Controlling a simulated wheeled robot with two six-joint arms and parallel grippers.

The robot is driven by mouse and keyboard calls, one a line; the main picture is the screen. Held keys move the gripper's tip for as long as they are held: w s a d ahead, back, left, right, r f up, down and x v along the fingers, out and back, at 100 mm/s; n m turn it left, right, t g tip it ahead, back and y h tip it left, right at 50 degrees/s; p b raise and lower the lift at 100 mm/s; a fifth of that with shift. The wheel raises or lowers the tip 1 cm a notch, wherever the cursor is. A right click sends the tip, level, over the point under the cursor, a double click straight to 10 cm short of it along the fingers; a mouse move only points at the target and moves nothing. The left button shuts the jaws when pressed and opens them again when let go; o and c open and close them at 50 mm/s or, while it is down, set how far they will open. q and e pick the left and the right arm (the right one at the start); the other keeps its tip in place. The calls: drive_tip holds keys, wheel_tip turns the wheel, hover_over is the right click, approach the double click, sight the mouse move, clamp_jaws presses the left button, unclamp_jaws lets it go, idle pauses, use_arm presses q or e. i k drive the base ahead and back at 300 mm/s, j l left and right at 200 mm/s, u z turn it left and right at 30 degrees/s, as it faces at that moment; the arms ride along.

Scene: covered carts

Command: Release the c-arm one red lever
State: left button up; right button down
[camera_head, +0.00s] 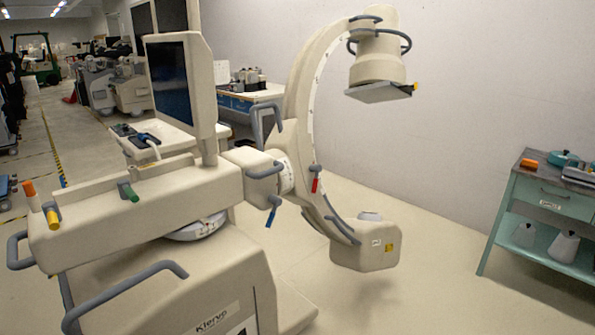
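The C-arm (297,95) is a large beige curved arm standing in the middle of the view. A small red lever (315,185) hangs down from a grey mount on the inner side of the arc, near its middle. Nothing touches the lever. A blue lever (270,217) hangs lower left of it, below the joint housing. Neither of my grippers is in view.
The C-arm's beige cart body (130,215) fills the lower left, with grey handrails and orange, yellow and green handles. A monitor (172,80) stands on it. A teal cart (550,205) stands at the right. The floor between is clear.

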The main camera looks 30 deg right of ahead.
sight(316, 169)
drive_tip(key=i+l, duration=0.2)
drive_tip(key=l, duration=0.15)
drive_tip(key=i+l, duration=0.2)
drive_tip(key=l, duration=0.15)
drive_tip(key=i+l, duration=0.25)
drive_tip(key=l, duration=0.15)
drive_tip(key=i+l, duration=0.2)
drive_tip(key=l, duration=0.15)
drive_tip(key=i+l, duration=0.2)
drive_tip(key=l, duration=0.15)
drive_tip(key=i+l+u, duration=0.1)
drive_tip(key=l, duration=0.25)
drive_tip(key=i, duration=0.1)
